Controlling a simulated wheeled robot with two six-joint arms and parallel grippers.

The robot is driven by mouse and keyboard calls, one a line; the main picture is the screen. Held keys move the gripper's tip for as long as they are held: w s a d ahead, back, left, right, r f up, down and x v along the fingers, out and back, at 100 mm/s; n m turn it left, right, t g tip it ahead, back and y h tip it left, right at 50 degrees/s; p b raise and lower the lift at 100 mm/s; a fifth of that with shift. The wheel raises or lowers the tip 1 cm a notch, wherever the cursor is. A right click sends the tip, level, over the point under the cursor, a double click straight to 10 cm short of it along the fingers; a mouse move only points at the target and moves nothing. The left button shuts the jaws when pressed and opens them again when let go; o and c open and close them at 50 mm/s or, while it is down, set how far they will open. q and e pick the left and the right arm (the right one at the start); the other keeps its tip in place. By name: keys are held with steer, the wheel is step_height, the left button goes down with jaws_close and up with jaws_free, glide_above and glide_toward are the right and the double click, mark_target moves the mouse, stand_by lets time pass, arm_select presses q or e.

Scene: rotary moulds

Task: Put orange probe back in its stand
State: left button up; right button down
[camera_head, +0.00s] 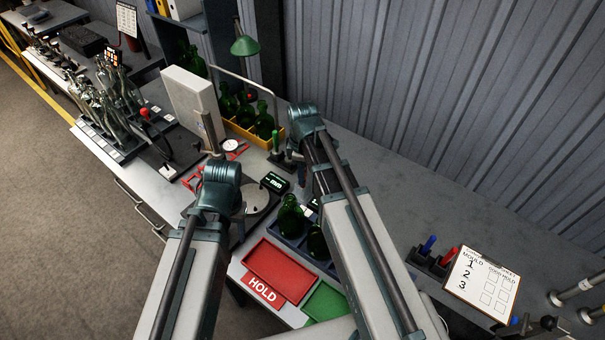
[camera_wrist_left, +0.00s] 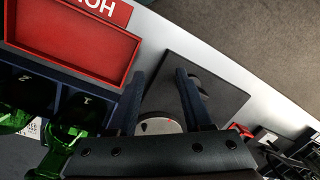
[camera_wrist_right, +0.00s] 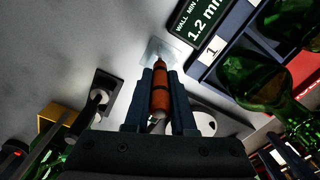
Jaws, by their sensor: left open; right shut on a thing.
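The orange probe (camera_wrist_right: 160,95) is held between the fingers of my right gripper (camera_wrist_right: 160,75), which is shut on it. Its narrow tip points at the grey bench, near a pale square patch. In the head view my right arm hides the probe. My left gripper (camera_wrist_left: 160,78) is open and empty, above a dark plate with a pale disc (camera_wrist_left: 160,126).
A wall-thickness display (camera_head: 275,182) sits between my arms. Green bottles (camera_head: 291,215) stand in a dark numbered rack beside the red HOLD tray (camera_head: 277,271) and a green tray (camera_head: 327,303). A yellow crate (camera_head: 245,131) of bottles is behind. The bench at right is largely clear.

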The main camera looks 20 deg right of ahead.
steer(key=c, duration=0.7)
jaws_free()
arm_select(q)
steer(key=shift+r, duration=0.1)
arm_select(e)
steer(key=shift+r, duration=0.1)
step_height(320, 180, up, 14)
steer(key=p, duration=1.4)
arm_select(q)
step_height(320, 180, up, 14)
steer(key=shift+f, duration=0.2)
arm_select(e)
steer(key=shift+f, duration=0.2)
